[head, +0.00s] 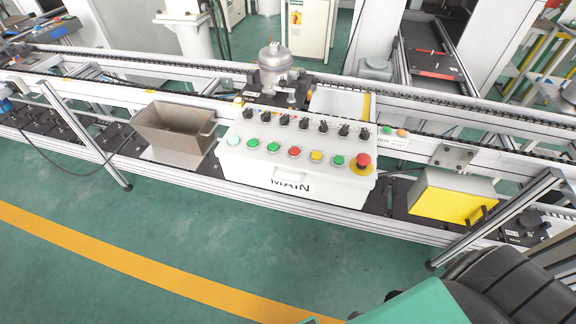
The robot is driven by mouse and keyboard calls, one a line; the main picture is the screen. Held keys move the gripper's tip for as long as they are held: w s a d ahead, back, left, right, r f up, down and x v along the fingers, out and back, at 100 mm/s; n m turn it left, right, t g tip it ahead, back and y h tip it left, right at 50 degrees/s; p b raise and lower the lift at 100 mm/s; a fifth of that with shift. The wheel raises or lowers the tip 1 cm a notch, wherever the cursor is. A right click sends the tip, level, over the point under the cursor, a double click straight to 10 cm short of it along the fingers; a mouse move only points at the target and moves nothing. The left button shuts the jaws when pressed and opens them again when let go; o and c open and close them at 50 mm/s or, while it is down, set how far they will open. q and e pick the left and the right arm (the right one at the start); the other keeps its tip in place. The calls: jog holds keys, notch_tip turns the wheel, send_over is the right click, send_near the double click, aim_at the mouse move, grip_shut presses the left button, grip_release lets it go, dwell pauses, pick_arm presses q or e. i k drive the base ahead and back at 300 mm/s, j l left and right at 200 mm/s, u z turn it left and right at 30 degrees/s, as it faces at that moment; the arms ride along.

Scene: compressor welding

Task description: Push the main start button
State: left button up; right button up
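A white control box (240,165) with MAIN lettered on its front is mounted at the front of the conveyor line, mid-picture. Its sloping top has a front row of round buttons: a pale green button (233,140) at the far left, then a green button (253,143), another green button (273,147), a red button (294,152), a yellow button (316,156) and a green button (337,160). A red mushroom button (363,160) on a yellow ring sits at the right end. Individual button labels are too small to read. Neither of my grippers is in view.
Black rotary switches (302,123) line the box's back row. An open brown bin (165,130) stands left; a yellow-fronted box (440,203) sits right. A silver compressor (273,62) stands behind. Slanted posts flank the line.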

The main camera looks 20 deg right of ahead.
aim_at(252, 142)
jog(key=i+j+z, duration=0.2)
jog(key=j, duration=0.65)
jog(key=i+j+z, duration=0.2)
jog(key=j, duration=0.6)
jog(key=k+j+z, duration=0.2)
jog(key=j, duration=0.65)
jog(key=i+j, duration=0.05)
jog(key=i, duration=0.05)
